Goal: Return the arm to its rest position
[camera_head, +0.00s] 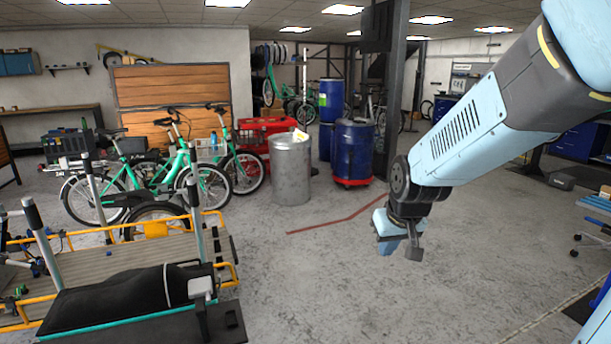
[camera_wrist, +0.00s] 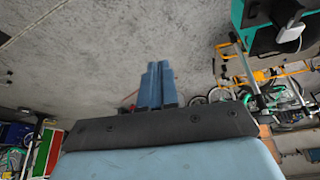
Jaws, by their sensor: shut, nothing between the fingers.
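My arm reaches in from the upper right of the head view, with its lower end hanging over bare concrete floor. My gripper (camera_head: 388,247) is at that end, pointing down, partly hidden by the wrist. In the wrist view my gripper (camera_wrist: 157,84) shows as two blue fingers side by side, closed together. Nothing is held between them, and the gripper touches nothing.
Green bikes (camera_head: 185,178), a metal drum (camera_head: 290,168) and a blue barrel (camera_head: 354,150) stand behind. A dark post (camera_head: 394,90) rises behind the arm. The middle floor is clear.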

